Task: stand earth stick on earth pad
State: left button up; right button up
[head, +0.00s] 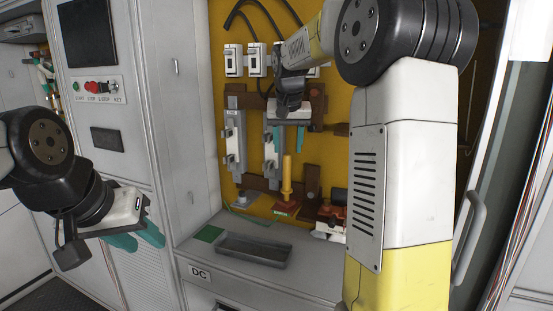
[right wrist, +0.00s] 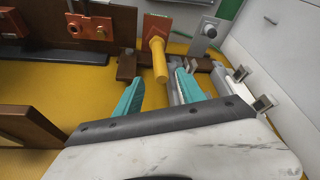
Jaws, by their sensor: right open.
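The yellow earth stick (head: 287,176) stands upright on a small red plate (head: 285,209) at the foot of the yellow panel. A green pad (head: 209,234) lies on the ledge to the left; I cannot read a label that says which is the earth pad. My right gripper (head: 287,138) is open and empty, above the stick with its fingers pointing down. In the right wrist view the stick (right wrist: 159,62) shows beyond and between the open fingers (right wrist: 158,92), untouched. My left gripper (head: 138,238) hangs open and empty at the left, away from the panel.
A shallow grey tray (head: 252,249) rests on the ledge beside the green pad. Fuse holders (head: 234,137) and brown bars are mounted around the stick. A red and white part (head: 330,222) sits to its right. The cabinet door handle (head: 470,237) stands at the right.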

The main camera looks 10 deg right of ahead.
jog(key=s+r+n+y, duration=0.1)
jog(key=s+y, duration=0.1)
jog(key=s, duration=1.3)
jog(key=s+a+f+n+t, duration=0.1)
jog(key=s+a+f, duration=0.1)
jog(key=s, duration=0.5)
jog(key=s+a+f+n+y, duration=0.1)
jog(key=s+a+f, duration=0.1)
jog(key=s+f, duration=0.3)
jog(key=s, duration=0.2)
jog(key=shift+s+f+t, duration=0.15)
jog(key=shift+s+t, duration=0.2)
jog(key=shift+t, duration=0.05)
